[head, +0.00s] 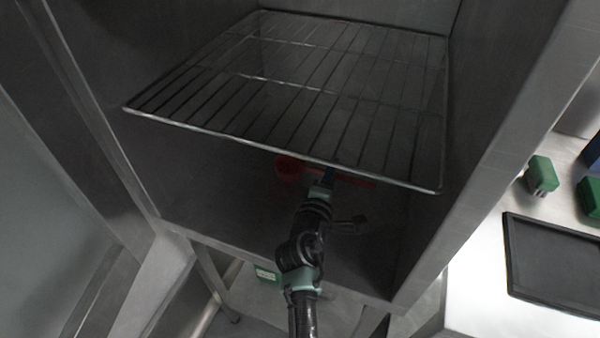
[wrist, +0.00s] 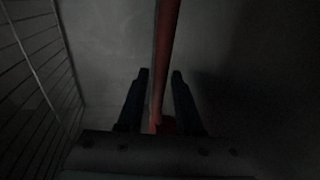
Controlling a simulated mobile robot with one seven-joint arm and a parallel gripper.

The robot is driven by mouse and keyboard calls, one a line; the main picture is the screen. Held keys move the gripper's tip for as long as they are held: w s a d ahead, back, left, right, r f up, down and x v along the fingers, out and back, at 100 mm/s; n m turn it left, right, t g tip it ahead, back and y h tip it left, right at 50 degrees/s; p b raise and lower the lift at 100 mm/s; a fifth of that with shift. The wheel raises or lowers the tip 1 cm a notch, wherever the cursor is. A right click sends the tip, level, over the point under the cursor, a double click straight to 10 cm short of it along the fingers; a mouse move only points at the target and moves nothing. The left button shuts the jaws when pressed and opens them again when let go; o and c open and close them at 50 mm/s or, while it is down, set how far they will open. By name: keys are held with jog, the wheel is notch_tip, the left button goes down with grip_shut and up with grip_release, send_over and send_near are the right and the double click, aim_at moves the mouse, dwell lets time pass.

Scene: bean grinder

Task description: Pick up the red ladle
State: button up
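The red ladle (head: 290,168) lies inside the dark metal cabinet, below the wire rack. Its round bowl shows at left and its handle runs right, partly hidden behind my gripper (head: 328,175) and the rack's front edge. In the wrist view, the red handle (wrist: 166,30) runs from the top edge down between the two dark fingers of my gripper (wrist: 160,73). A gap shows on each side of the handle, so the fingers are open around it and not closed on it.
The wire rack (head: 290,75) spans the cabinet just above the ladle and my gripper; it also shows at left in the wrist view (wrist: 40,70). Cabinet walls stand on both sides. Outside at right, a white counter (head: 475,270) holds a black tray (head: 550,265) and a green object (head: 541,174).

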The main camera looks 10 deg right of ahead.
grip_shut()
dwell(1.4)
